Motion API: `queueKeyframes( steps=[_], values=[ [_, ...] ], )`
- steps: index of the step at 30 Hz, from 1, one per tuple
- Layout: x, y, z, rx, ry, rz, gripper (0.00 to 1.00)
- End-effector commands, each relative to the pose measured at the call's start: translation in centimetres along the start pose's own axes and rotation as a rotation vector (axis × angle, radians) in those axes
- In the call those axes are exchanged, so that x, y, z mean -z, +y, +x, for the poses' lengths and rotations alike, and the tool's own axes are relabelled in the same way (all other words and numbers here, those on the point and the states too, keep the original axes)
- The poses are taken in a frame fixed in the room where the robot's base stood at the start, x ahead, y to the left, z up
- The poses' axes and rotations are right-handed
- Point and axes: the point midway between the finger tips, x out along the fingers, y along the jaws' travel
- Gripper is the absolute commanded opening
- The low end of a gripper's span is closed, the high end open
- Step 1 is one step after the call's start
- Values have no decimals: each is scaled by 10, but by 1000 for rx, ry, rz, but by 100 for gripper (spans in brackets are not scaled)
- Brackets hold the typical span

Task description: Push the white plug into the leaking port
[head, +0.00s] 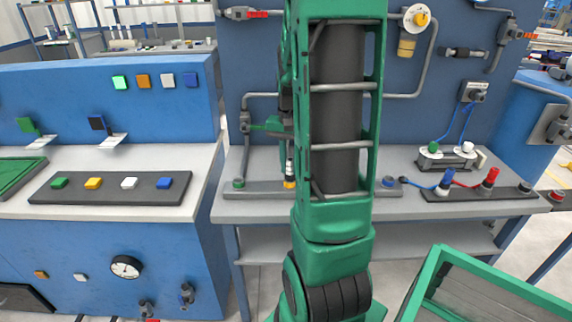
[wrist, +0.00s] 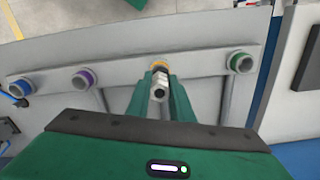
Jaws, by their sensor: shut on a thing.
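My gripper (wrist: 160,94) shows in the wrist view, its two green fingers shut on a slim, pale plug (wrist: 160,79) with a dark hole in its near end. In the head view the white plug (head: 290,167), with dark bands, stands roughly upright at the yellow-ringed port (head: 289,184). This port's ring (wrist: 159,64) also shows just beyond the plug in the wrist view. I cannot tell how deep the plug sits. My arm hides most of the gripper in the head view. No leak is visible, so I cannot tell which port leaks.
The grey port rail (head: 258,189) also bears a green-ringed port (wrist: 241,62), a purple-ringed port (wrist: 83,78) and a blue-ringed port (wrist: 20,87). A fixture with blue and red plugs (head: 490,178) stands right. The left bench has a button strip (head: 110,188). A green-framed crate (head: 437,270) is front right.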

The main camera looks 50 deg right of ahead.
Motion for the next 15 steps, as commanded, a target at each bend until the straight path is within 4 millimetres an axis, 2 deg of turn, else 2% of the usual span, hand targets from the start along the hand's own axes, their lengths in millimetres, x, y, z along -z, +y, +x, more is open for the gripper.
queueKeyframes(
  steps=[11, 12, 14, 15],
  values=[
    [0, 0, 4, 0, -1, 0, 0],
    [0, 0, 4, 0, -1, 0, 27],
    [0, 0, 4, 0, -1, 0, 41],
    [0, 0, 4, 0, -1, 0, 42]
  ],
)
